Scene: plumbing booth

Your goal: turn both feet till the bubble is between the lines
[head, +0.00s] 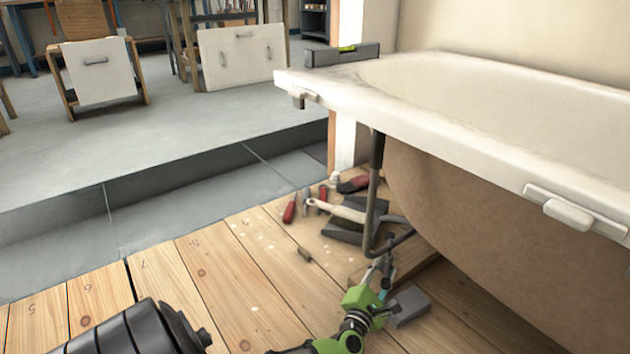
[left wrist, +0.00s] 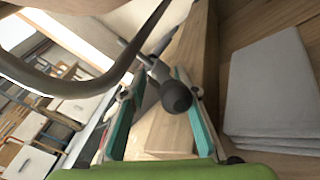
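The white bathtub (head: 450,110) fills the right side of the head view. A grey spirit level (head: 342,54) with a green vial lies on its far left rim corner; its bubble is too small to read. A dark bent tube frame (head: 375,190) stands under the tub. My green left gripper (head: 380,268) is low beside the frame's bottom. In the left wrist view, its teal finger pads (left wrist: 163,125) are apart, with a dark round knob (left wrist: 176,96), seemingly a foot, in the gap ahead; contact cannot be told. A second foot is not clearly visible. My right gripper is out of view.
Red-handled tools (head: 290,210) and a brush (head: 335,209) lie near a dark slab (head: 345,230) on the plank floor. Grey stacked slabs (head: 408,306) sit close right of my left gripper; the wrist view shows them too (left wrist: 275,90). Open planks lie left.

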